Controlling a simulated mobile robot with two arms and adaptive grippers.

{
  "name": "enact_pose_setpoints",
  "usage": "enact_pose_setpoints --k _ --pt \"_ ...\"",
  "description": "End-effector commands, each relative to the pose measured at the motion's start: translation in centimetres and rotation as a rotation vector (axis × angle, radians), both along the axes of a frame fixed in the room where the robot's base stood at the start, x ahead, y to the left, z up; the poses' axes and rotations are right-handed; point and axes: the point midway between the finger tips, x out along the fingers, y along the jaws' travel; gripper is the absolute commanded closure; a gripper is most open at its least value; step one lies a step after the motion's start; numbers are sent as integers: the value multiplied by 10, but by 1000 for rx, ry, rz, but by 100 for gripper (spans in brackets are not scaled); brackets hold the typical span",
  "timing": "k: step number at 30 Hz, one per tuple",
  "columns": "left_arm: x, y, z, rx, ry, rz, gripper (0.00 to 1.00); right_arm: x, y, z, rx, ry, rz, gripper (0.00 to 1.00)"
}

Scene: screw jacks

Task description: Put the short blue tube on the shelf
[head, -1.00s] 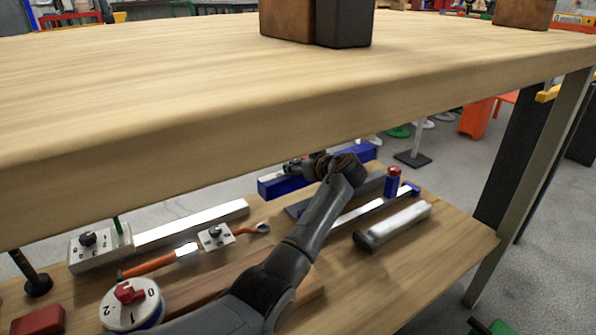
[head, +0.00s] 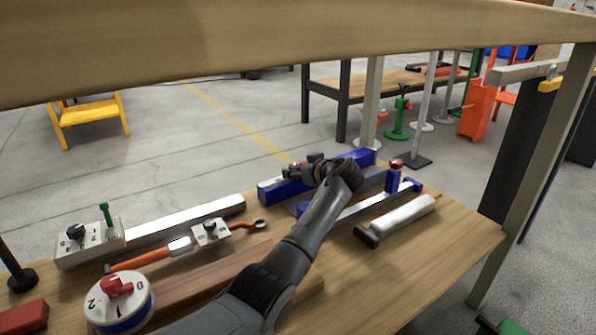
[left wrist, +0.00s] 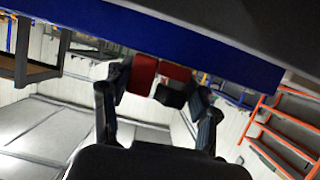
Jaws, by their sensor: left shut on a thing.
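The short blue tube (head: 275,193) lies lengthwise near the back edge of the lower wooden shelf (head: 440,262). I cannot tell whether it touches the board. My left gripper (head: 300,171) is at the tube and shut on it, hiding its middle; the arm reaches in from the front. In the left wrist view the tube (left wrist: 205,45) crosses the top as a broad blue and dark band. The fingers of my left gripper (left wrist: 160,82), with red pads, are beneath that band, partly overlapped by it. My right gripper is not in view.
On the shelf are a long silver bar (head: 190,218), an orange-handled wrench (head: 150,260), a round dial (head: 120,305), a blue-ended clamp (head: 394,180) and a pale cylinder (head: 405,218). The tabletop (head: 250,45) overhangs above. A table leg (head: 530,170) stands right.

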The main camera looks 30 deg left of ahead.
Motion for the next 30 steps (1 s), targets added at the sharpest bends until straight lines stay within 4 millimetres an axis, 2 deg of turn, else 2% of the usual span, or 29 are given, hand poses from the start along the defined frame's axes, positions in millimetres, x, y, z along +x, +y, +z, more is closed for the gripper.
enact_pose_setpoints --k 1,2,5,14,19,23,30 --pt "1 0 3 5 -1 -3 100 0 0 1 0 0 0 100" --pt "-1 0 -5 3 17 -1 40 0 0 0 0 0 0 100" --pt "-1 0 -5 2 16 -2 19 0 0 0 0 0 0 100" --pt "-1 -1 -3 2 10 -1 18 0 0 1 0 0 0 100" --pt "-5 -8 3 1 9 -3 18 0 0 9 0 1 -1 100" --pt "-15 -25 14 -1 8 -4 18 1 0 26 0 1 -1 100" --pt "-41 -64 34 0 9 -3 18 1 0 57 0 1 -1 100"
